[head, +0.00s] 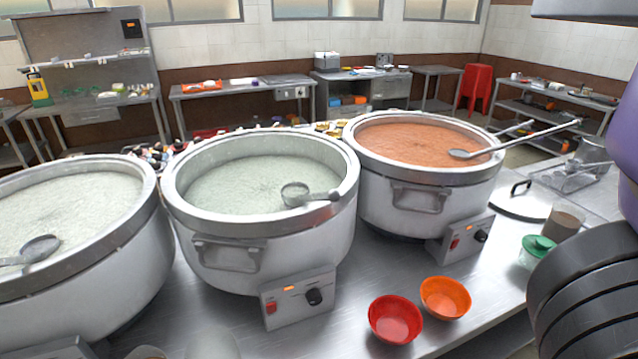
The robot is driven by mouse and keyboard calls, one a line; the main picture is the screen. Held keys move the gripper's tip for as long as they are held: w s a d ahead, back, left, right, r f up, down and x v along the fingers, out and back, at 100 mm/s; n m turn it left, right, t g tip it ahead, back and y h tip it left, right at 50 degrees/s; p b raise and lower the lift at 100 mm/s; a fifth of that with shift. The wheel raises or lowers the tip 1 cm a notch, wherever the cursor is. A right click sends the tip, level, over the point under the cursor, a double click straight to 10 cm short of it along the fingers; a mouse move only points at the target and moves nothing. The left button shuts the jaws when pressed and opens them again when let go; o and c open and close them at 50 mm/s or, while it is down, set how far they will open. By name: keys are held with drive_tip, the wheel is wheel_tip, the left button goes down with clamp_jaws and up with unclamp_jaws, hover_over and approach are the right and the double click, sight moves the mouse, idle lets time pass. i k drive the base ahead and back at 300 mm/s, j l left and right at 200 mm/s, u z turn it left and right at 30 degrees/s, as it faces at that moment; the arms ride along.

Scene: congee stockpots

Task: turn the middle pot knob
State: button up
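The middle pot (290,255) is a large steel stockpot of pale congee, with a ladle (300,193) resting in it. On its lower front right is a grey control box (287,313). The black round middle pot knob (314,296) sits on the right of this box, with a lit orange display and a red switch (271,308) to its left. Nothing covers the knob. My arm shows as dark and purple parts along the right edge. The fingers of my gripper are not in view, and nothing touches the knob.
A left pot (125,285) of pale congee and a right pot (375,200) of orange congee flank the middle one. A red bowl (395,318) and an orange bowl (446,298) stand right of the control box. A green-lidded container (538,250) is farther right.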

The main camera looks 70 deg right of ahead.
sight(314, 297)
drive_tip(key=l+z, duration=0.15)
drive_tip(key=z, duration=0.95)
drive_tip(key=k+j, duration=0.45)
drive_tip(key=k+l+u, duration=0.1)
drive_tip(key=u, duration=1.05)
